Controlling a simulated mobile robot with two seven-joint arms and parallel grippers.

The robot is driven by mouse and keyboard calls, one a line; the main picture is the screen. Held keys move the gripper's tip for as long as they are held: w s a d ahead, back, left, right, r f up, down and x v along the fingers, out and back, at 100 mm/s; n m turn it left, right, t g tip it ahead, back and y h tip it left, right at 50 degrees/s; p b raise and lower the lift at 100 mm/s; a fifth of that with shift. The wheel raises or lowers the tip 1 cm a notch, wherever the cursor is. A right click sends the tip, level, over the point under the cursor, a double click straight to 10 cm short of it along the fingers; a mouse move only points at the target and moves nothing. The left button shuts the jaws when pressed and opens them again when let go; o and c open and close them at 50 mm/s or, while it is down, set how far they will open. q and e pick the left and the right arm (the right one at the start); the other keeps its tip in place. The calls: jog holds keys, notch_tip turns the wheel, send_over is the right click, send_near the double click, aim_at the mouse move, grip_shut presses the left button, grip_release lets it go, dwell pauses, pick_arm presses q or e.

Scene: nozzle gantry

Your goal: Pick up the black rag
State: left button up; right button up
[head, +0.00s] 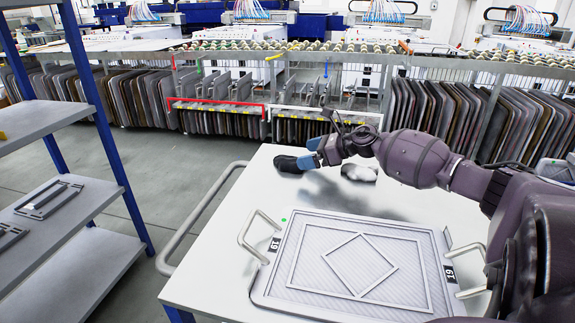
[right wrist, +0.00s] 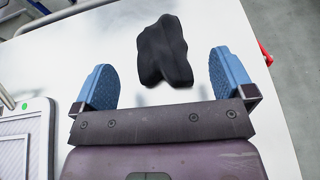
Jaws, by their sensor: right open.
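The black rag (head: 288,163) lies crumpled on the white table near its far left corner. In the right wrist view the black rag (right wrist: 163,50) lies ahead of the fingers, roughly centred between them. My right gripper (head: 311,153) is just right of the rag in the head view, and its near finger hides a bit of the rag's right side. In the right wrist view my right gripper (right wrist: 165,78) is open and empty, its blue fingers wide apart. The rag is not between the pads. My left gripper is not in view.
A white rag (head: 358,173) lies right of the black one. A grey framed tray (head: 270,250) with two handles fills the table's near part. A shelf unit (head: 90,220) stands at left, and racks of panels (head: 215,105) stand behind the table.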

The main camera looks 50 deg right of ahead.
aim_at(293, 159)
jog(key=x, duration=0.2)
jog(key=b+x, duration=0.1)
jog(key=x, duration=0.1)
jog(key=shift+s+d+f, duration=0.1)
jog(key=shift+s+f, duration=0.1)
jog(key=shift+f, duration=0.2)
jog(key=shift+w+b, duration=0.35)
jog(key=shift+w, duration=0.15)
jog(key=shift+a+r, duration=0.1)
jog(key=shift+a, duration=0.15)
jog(key=c, duration=1)
